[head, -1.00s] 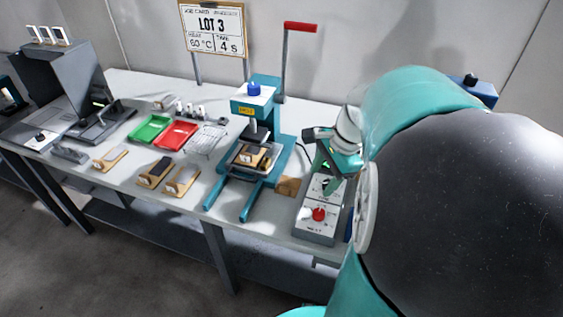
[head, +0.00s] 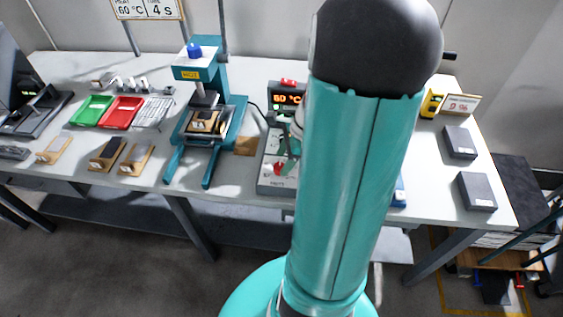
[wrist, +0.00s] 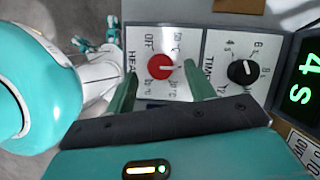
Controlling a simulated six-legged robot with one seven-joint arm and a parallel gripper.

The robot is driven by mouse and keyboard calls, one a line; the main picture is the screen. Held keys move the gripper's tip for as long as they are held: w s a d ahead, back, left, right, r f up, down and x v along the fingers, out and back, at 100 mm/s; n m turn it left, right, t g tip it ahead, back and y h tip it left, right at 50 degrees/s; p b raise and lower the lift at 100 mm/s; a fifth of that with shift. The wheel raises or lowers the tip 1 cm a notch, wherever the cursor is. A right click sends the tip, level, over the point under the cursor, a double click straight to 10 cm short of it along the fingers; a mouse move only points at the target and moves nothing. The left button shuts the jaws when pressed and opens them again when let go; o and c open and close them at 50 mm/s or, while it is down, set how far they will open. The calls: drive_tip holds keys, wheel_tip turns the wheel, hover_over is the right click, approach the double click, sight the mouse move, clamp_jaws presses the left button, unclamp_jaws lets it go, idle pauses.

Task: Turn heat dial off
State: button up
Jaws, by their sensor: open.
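The red heat dial (wrist: 160,67) sits on a pale panel marked HEAT in the wrist view, with OFF printed at its upper left. Its light mark appears to point right, away from OFF. My gripper (wrist: 159,82) is open, with one green finger on each side of the dial; I cannot tell whether they touch it. My arm hides the box's right side. The display (head: 287,99) reads 60 °C.
A black time dial (wrist: 241,71) sits beside the heat dial, and a green display (wrist: 303,92) reads 4 s. The teal press (head: 203,75) stands left of the box. Green (head: 92,110) and red trays (head: 121,111) lie farther left. Dark boxes (head: 477,190) lie at the right.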

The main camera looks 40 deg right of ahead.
sight(280, 168)
drive_tip(key=shift+x, duration=1.2)
drive_tip(key=shift+c, duration=0.2)
drive_tip(key=c, duration=0.9)
drive_tip(key=shift+c, duration=0.2)
